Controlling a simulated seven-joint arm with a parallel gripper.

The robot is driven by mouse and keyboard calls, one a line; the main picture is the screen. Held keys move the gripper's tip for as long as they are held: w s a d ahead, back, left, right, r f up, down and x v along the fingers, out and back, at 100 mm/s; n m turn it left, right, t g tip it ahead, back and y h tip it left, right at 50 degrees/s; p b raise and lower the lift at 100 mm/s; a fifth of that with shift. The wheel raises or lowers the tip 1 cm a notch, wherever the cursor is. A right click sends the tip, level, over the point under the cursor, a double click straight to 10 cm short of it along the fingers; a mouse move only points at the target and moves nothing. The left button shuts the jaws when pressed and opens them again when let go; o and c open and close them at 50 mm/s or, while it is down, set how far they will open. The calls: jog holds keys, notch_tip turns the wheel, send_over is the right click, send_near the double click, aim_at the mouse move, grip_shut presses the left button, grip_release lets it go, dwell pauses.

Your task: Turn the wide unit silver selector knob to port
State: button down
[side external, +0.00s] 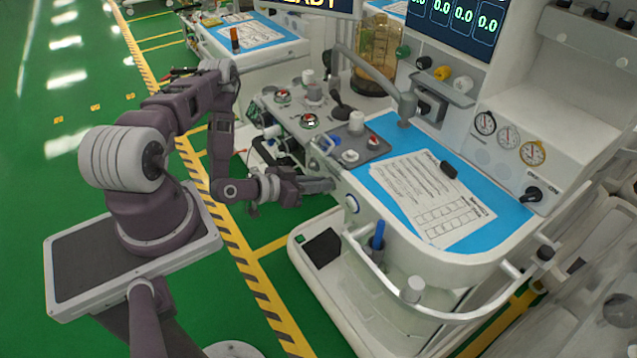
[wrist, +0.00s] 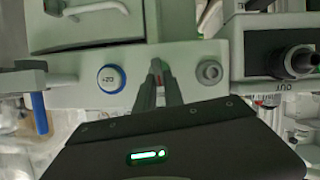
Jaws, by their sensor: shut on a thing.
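My gripper (wrist: 160,78) is shut at the upright pale panel of the wide unit (wrist: 70,92), its two dark fingers close together. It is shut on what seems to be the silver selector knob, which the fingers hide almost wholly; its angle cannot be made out. In the side external view my gripper (side external: 328,186) is at the unit's left front side, below the worktop. A blue round button (wrist: 110,79) is left of the fingers in the wrist view. A round grey fitting (wrist: 209,72) is to their right, apart from them.
The blue worktop (side external: 510,215) carries printed sheets (side external: 432,197). A white rail (side external: 460,312) curves round the unit's front. A blue-handled part (wrist: 39,113) and a black knob (wrist: 300,60) flank the panel. Green floor (side external: 60,230) is open on the left.

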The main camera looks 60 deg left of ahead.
jog(key=m+y, duration=0.1)
jog(key=m, duration=0.1)
jog(key=d+m+y, duration=0.1)
jog(key=m+y, duration=0.3)
jog(key=m, duration=0.1)
jog(key=shift+w+d+f+t, duration=0.1)
jog(key=shift+d+f+t, duration=0.15)
jog(key=shift+d+t, duration=0.05)
dwell(0.3)
jog(key=shift+m, duration=0.3)
dwell(0.3)
jog(key=c, duration=1.4)
grip_release()
jog(key=shift+c, duration=0.2)
